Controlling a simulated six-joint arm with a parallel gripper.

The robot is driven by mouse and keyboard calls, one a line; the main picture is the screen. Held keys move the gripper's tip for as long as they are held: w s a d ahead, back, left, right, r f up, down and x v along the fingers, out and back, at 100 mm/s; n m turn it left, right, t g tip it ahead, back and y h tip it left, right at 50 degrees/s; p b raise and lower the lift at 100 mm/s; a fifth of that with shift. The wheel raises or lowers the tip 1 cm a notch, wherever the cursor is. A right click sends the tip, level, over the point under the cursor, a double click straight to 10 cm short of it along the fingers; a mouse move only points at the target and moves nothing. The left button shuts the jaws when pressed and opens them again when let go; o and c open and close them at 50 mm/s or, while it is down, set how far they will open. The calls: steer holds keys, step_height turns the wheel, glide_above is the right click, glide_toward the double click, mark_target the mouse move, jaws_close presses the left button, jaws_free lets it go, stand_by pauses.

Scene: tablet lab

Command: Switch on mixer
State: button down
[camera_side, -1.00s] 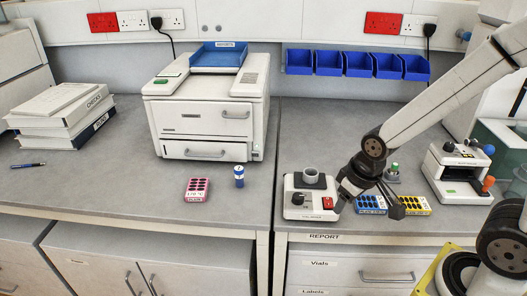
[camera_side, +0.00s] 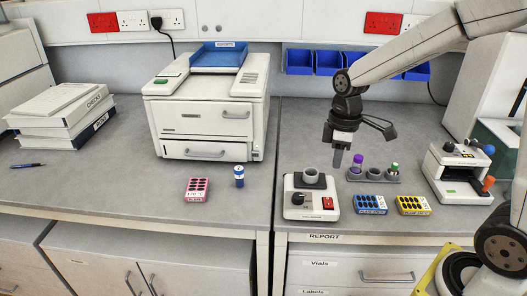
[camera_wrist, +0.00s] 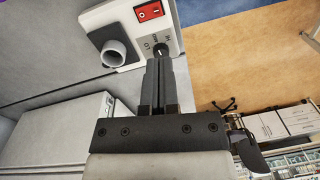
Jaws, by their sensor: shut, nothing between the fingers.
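The mixer (camera_side: 310,211) is a small white box on the right bench, near the front edge. It has a grey round cup (camera_side: 311,174) on top, a black knob (camera_side: 298,198) at front left and a red rocker switch (camera_side: 328,203) at front right. My gripper (camera_side: 337,165) points down above and behind the mixer's right side, apart from it, shut and empty. In the wrist view, the fingers (camera_wrist: 159,62) overlap the mixer's knob area in the picture, with the red switch (camera_wrist: 150,11) and cup (camera_wrist: 114,53) beyond. I cannot read the switch's position.
Behind the mixer, a grey rack (camera_side: 375,177) holds a purple-capped vial (camera_side: 357,161) and a green-capped vial (camera_side: 394,168). A blue pack (camera_side: 370,204) and yellow pack (camera_side: 413,205) lie right of the mixer. A white device (camera_side: 460,171) stands farther right.

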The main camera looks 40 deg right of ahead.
mark_target(329, 205)
steer(key=shift+w+d+r+n+g, duration=0.2)
steer(key=shift+w+d+r+n, duration=0.1)
steer(key=shift+r+n, duration=0.25)
steer(key=shift+w+d+r+n+g, duration=0.2)
steer(key=shift+w+r+n, duration=0.05)
steer(key=shift+r+n, duration=0.25)
steer(key=shift+f, duration=0.1)
steer(key=f, duration=0.9)
steer(key=s+a+f, duration=0.1)
steer(key=f, duration=0.3)
steer(key=shift+s+a+f, duration=0.1)
steer(key=shift+f, duration=0.3)
